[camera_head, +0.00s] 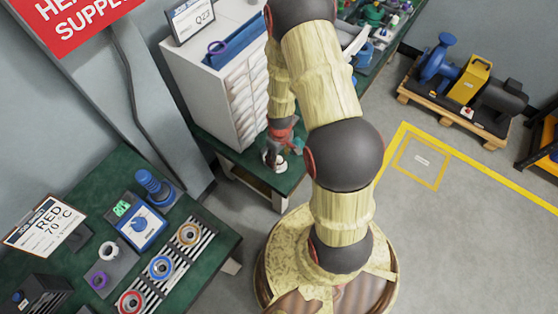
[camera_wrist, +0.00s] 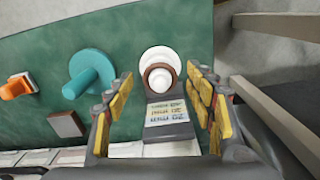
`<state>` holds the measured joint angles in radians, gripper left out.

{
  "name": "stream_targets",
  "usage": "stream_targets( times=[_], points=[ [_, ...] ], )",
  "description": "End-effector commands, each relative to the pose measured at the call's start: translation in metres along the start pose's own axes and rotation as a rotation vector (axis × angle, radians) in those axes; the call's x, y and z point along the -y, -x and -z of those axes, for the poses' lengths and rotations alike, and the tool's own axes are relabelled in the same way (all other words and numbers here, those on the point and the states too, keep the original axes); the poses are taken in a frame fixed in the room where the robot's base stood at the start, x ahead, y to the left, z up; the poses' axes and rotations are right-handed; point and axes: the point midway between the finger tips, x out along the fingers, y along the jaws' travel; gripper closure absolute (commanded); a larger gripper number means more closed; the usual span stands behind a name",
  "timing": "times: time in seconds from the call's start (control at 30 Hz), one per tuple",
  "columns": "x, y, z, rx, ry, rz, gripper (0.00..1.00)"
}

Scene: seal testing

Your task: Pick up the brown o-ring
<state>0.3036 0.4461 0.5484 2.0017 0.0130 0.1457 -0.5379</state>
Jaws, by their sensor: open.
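The brown o-ring (camera_wrist: 148,76) sits around a white stepped round holder (camera_wrist: 160,55) on the green bench in the wrist view. A small label plate with printed lines (camera_wrist: 168,112) lies just below the holder in that view. My gripper (camera_wrist: 161,80) is open and empty, its yellow-padded fingers to the left and right of the ring and holder, apart from them. In the head view my gripper (camera_head: 275,157) is low over the bench by the white drawer cabinet; the white holder (camera_head: 281,166) shows partly beneath it, and the ring there is mostly hidden.
A teal round-headed peg (camera_wrist: 92,72) and an orange part (camera_wrist: 18,87) stand left of the holder. The white drawer cabinet (camera_head: 225,85) stands close to my gripper. Another green table (camera_head: 205,262) holds a striped rack with several rings, a blue device and a sign.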

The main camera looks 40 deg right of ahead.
Motion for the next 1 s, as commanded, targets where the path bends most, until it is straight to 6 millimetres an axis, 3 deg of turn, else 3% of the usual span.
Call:
stream_targets(
  times=[0.8, 1.0],
  points=[
    [0.0, -0.0047, -0.0002, 0.0, 0.0, 0.0, 0.45],
    [0.0, -0.0047, -0.0002, 0.001, 0.0, 0.0, 0.55]
  ],
)
